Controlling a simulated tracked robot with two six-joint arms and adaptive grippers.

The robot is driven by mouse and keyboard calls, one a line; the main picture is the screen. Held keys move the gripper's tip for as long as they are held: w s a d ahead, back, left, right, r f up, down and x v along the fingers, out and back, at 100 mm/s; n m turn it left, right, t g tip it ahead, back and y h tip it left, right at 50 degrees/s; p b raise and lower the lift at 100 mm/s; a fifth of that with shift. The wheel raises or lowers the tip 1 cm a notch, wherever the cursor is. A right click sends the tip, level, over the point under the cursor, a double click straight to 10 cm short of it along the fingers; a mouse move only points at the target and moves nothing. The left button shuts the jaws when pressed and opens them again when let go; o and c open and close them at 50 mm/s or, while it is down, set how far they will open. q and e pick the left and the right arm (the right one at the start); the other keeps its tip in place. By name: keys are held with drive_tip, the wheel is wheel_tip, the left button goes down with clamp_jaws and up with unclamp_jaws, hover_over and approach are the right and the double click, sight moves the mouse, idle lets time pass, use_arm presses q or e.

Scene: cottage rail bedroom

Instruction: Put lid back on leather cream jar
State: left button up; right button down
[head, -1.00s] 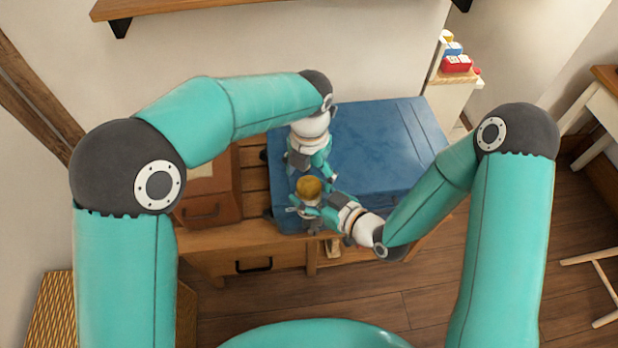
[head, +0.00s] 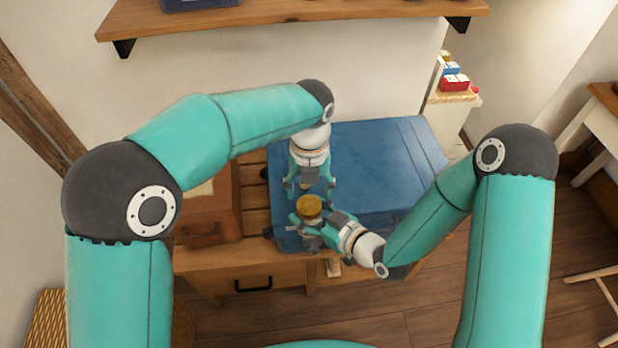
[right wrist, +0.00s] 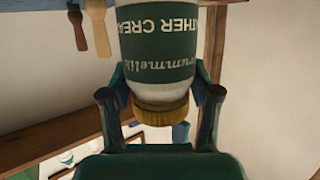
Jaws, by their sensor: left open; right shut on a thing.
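The leather cream jar (right wrist: 163,50), white with a dark green label, is gripped by my right gripper (right wrist: 158,88). The right wrist view is upside down, so its label reads inverted. The gold lid (right wrist: 161,111) sits on the jar's mouth, with no clear gap between them; I cannot tell how tightly it is on. In the head view the lid (head: 309,206) faces up and hides most of the jar. My right gripper (head: 311,225) is shut on the jar there. My left gripper (head: 311,188) is open and empty, just behind the lid and apart from it.
A blue case (head: 365,165) lies on the wooden bench (head: 215,262) behind and below the grippers. A brown leather case (head: 210,213) stands to the left. A wall shelf (head: 290,22) runs above. The blue case's top is clear on the right.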

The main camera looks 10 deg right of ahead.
use_arm(q)
drive_tip(key=n, duration=0.6)
drive_tip(key=shift+r+n, duration=0.1)
drive_tip(key=shift+n, duration=0.3)
drive_tip(key=n, duration=0.4)
drive_tip(key=shift+s+a, duration=0.1)
drive_tip(key=n, duration=0.4)
drive_tip(key=shift+r, duration=0.15)
drive_tip(key=n, duration=0.4)
drive_tip(key=shift+r+n, duration=0.1)
drive_tip(key=shift+n, duration=0.3)
drive_tip(key=n, duration=0.4)
drive_tip(key=shift+r, duration=0.15)
drive_tip(key=n, duration=0.6)
drive_tip(key=shift+r+n, duration=0.3)
drive_tip(key=n, duration=0.3)
drive_tip(key=r+n, duration=0.1)
drive_tip(key=n, duration=0.2)
drive_tip(key=shift+n, duration=0.6)
drive_tip(key=shift+r, duration=0.45)
drive_tip(key=shift+f, duration=0.1)
